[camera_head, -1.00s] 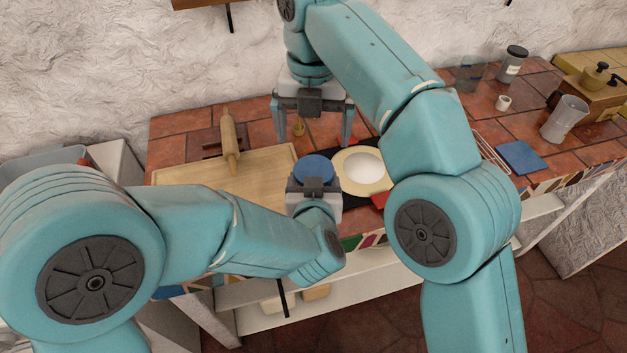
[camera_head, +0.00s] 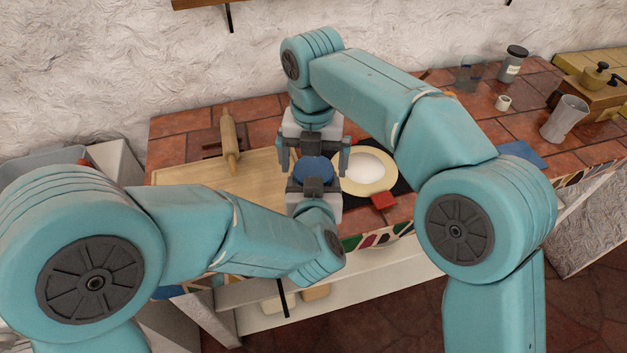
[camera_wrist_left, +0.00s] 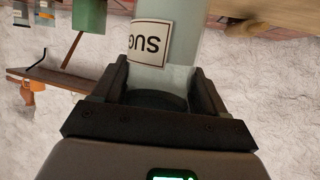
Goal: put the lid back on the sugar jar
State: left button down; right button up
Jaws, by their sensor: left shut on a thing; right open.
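The sugar jar (camera_wrist_left: 168,45) shows in the left wrist view as a pale, translucent body with a white "SUG" label, upside down in that picture. My left gripper (camera_wrist_left: 160,92) is shut on it. In the head view my left gripper (camera_head: 314,190) is at the middle of the counter's front. A round blue disc (camera_head: 313,168), apparently the lid, shows just beyond it; I cannot tell whether it is seated on the jar. My right gripper (camera_head: 314,157) is open above, its fingers on either side of the blue disc. The jar's rim is hidden.
A wooden board (camera_head: 200,175) with a rolling pin (camera_head: 229,138) lies left. A metal jug (camera_head: 565,118) and a blue cloth (camera_head: 521,153) are farther right.

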jog(key=shift+f, duration=0.1)
jog(key=c, duration=1)
jog(key=o, duration=1)
jog(key=shift+r, duration=2.3)
